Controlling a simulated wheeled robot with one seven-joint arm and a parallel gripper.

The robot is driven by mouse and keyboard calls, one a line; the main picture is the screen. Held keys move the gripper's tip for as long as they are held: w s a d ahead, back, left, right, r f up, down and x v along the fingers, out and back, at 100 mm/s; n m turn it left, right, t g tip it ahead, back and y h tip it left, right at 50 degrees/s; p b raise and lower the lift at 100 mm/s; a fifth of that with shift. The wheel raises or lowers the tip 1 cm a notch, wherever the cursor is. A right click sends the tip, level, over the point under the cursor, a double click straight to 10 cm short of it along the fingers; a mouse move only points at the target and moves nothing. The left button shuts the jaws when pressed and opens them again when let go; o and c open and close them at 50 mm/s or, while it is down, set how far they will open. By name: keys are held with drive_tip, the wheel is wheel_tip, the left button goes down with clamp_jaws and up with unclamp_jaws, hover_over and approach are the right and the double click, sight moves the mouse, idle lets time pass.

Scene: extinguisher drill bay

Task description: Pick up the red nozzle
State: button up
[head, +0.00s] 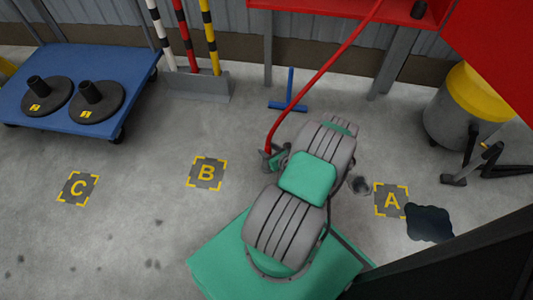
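A thin red hose-like line (326,70) runs from the red cabinet at the top edge down and left, bending to vertical near its lower end. That lower end meets my gripper (270,156), which shows only as a small dark grey part at the left of my arm. I cannot make out a separate nozzle shape; the end of the red line is small and partly hidden at the gripper. The fingers are too small and too covered by my arm to tell whether they are closed on it.
A red cabinet (398,10) hangs above. A blue tool (288,103) lies behind my arm. Striped posts (209,35) stand in a grey base. A blue cart (58,103) carries two black bases. A yellow-topped drum (462,118) is right. Floor marks B (206,173) and C (77,188) are clear; a dark puddle (430,223) touches A (391,201).

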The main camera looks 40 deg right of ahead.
clamp_jaws()
idle(0.3)
idle(0.3)
